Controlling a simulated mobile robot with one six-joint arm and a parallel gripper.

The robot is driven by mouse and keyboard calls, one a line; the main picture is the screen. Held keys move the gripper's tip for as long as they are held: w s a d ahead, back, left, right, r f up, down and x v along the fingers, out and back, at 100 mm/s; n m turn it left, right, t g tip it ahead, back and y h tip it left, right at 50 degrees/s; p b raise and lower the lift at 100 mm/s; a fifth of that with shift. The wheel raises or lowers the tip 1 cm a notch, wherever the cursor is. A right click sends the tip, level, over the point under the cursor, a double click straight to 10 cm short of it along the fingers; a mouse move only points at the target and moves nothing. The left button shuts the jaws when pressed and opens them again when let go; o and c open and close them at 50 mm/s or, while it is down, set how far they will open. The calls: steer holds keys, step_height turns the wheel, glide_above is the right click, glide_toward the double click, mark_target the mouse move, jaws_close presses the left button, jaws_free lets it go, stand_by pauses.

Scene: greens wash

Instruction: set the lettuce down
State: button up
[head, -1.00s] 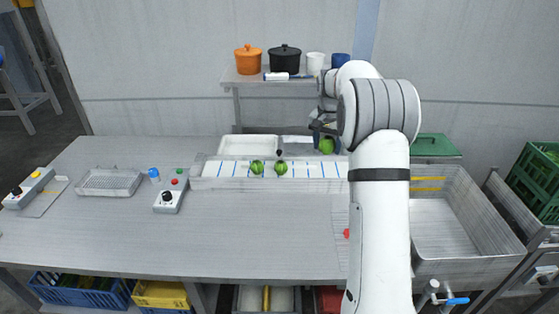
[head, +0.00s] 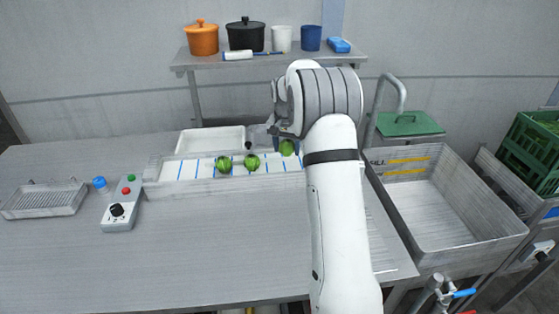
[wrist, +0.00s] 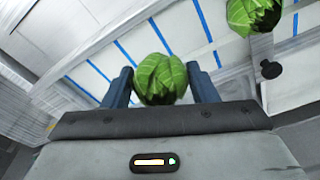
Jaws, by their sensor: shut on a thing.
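My gripper (wrist: 161,88) is shut on a green lettuce (wrist: 160,78), with one blue finger on either side of it. In the head view this lettuce (head: 287,147) is at the right part of the white belt with blue lines (head: 190,169), partly behind my arm. I cannot tell whether it touches the belt. A second lettuce (head: 251,162) sits on the belt to the left of it, and a third lettuce (head: 224,165) sits beside that one. One lettuce (wrist: 253,15) on the belt shows at the top right of the wrist view.
A white tray (head: 210,140) lies behind the belt. A control box with a knob (head: 122,205) and a wire basket (head: 45,201) stand on the left of the table. A sink (head: 435,205) is at the right. The table front (head: 200,250) is clear.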

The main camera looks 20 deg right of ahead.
mark_target(287, 169)
steer(key=shift+s+f+p, duration=0.1)
steer(key=shift+f+p, duration=0.2)
steer(key=shift+f, duration=2.3)
steer(key=shift+f, duration=0.1)
steer(key=o, duration=1)
